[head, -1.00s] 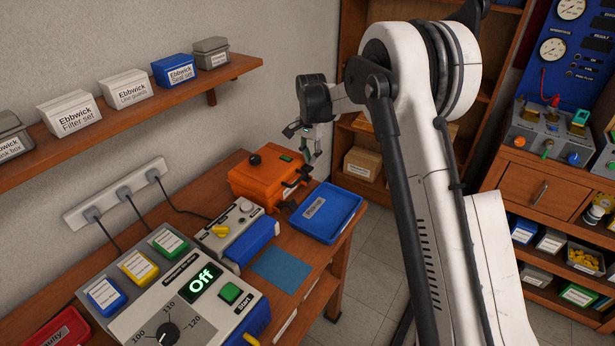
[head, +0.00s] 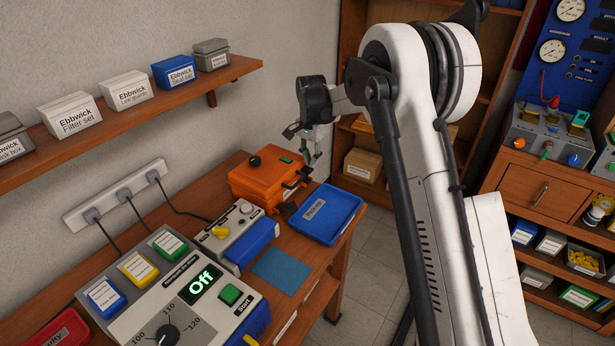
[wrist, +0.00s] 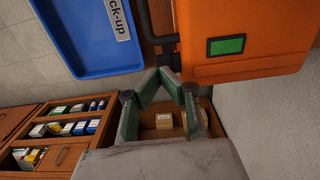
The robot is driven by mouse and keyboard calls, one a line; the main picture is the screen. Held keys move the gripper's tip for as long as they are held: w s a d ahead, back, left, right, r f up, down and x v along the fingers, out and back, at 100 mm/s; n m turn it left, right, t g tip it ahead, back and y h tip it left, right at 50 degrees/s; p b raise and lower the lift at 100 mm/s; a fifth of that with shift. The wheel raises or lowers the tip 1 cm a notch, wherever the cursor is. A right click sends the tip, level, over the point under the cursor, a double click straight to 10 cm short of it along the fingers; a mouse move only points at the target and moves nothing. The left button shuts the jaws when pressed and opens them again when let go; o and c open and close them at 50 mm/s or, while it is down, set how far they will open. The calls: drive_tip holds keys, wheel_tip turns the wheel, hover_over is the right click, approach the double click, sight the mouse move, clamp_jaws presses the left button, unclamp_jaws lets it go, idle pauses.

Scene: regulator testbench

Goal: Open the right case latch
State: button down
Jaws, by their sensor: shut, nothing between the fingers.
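The orange case (head: 262,180) stands closed on the bench, with a black knob and a green patch on top. It also fills the upper right of the wrist view (wrist: 245,35). Dark latch and handle parts (head: 290,184) are on the side facing the blue tray. The right latch (head: 304,172) is at the far end of that side, close under my gripper (head: 311,158). In the wrist view my gripper (wrist: 165,74) is shut and empty, its green-sided fingers meeting at the tips. The tips are beside a dark part (wrist: 173,60) at the case's edge; contact is unclear.
The blue tray (head: 349,212) lies right beside the case. A grey and blue unit (head: 240,229) and the regulator tester (head: 182,307) stand nearer on the bench. A wall shelf (head: 150,108) with boxes runs above. Floor is clear right of the bench.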

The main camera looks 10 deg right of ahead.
drive_tip(key=shift+f+b, duration=1)
drive_tip(key=shift+f, duration=0.3)
idle(0.4)
drive_tip(key=shift+s+d+f+b, duration=0.7)
drive_tip(key=shift+d+f+b, duration=0.1)
drive_tip(key=shift+f, duration=0.1)
drive_tip(key=shift+s+d+f+b, duration=0.7)
drive_tip(key=shift+d+f, duration=0.05)
drive_tip(key=shift+f, duration=0.1)
idle(1.2)
drive_tip(key=shift+s+d, duration=0.1)
drive_tip(key=shift+d, duration=0.1)
drive_tip(key=shift+s+d+r+b, duration=0.15)
drive_tip(key=shift+s+d+b, duration=0.1)
drive_tip(key=shift+s+d, duration=0.5)
drive_tip(key=shift+s+d+r+b, duration=0.1)
drive_tip(key=shift+s+d+b, duration=0.1)
drive_tip(key=shift+s+d, duration=0.5)
wheel_tip(320, 180, up, 9)
drive_tip(key=p, duration=0.3)
drive_tip(key=shift+w+d, duration=0.15)
idle(0.5)
idle(0.3)
